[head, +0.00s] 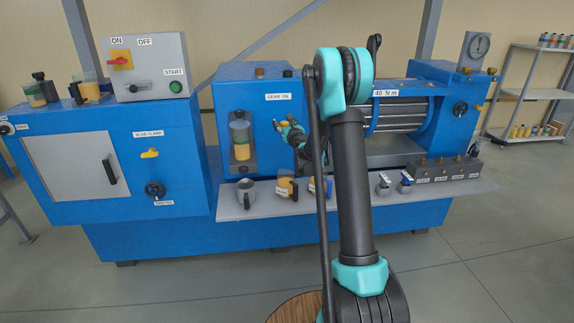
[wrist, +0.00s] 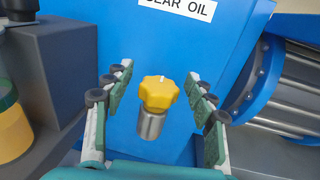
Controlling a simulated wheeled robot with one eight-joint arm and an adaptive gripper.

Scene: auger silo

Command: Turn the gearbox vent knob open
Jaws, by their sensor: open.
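The yellow lobed knob (wrist: 158,92) sits on a short metal stem (wrist: 150,124) at the blue gearbox (wrist: 125,40) in the wrist view. A small white mark shows on its face. My gripper (wrist: 156,103) is open, with one finger on each side of the knob and a visible gap to both. Nothing is held. In the head view my gripper (head: 286,127) is at the gearbox front (head: 264,82), right of the oil sight glass (head: 241,140). There I cannot make out the knob clearly beside the fingers.
A dark block (wrist: 60,60) and a yellow-filled cylinder (wrist: 12,128) stand left of the fingers in the wrist view. Ribbed metal tubing (wrist: 290,95) is on the right. Below, a grey shelf (head: 262,207) holds a metal jug (head: 246,194) and other containers.

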